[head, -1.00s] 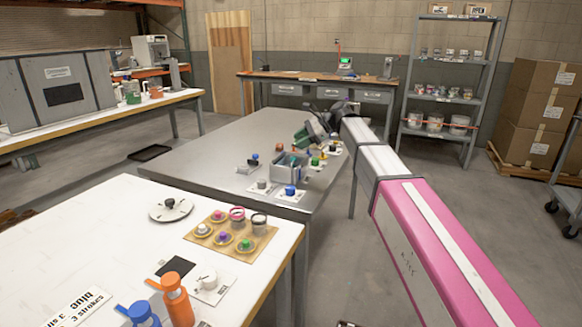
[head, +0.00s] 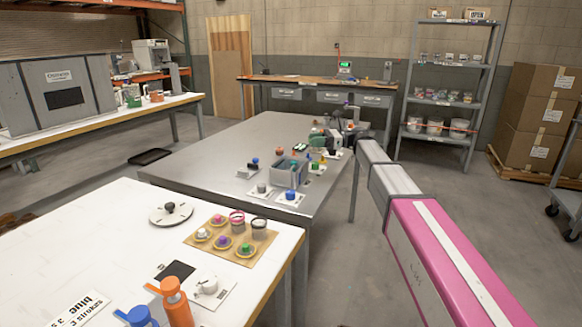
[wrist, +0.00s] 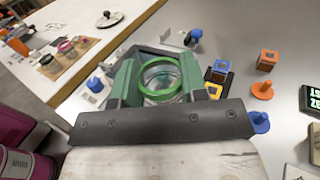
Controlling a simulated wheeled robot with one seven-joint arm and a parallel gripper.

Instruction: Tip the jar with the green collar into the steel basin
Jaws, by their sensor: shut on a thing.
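My gripper (wrist: 160,85) is shut on the jar with the green collar (wrist: 160,97). The jar looks clear; its round green rim faces the wrist camera between the green fingers. How far it is tilted I cannot tell. In the head view my gripper (head: 326,138) is small, over the far right part of the steel table. The grey steel basin (head: 288,177) stands on that table, nearer and to the left of the gripper. In the wrist view a grey rim shows behind the fingers, mostly hidden by them.
Small coloured knobs and blocks stand around the basin, including a blue knob (head: 291,191) in front and an orange block (wrist: 267,60). The steel table (head: 215,155) has free room at left. A white table (head: 110,225) with pots is nearer.

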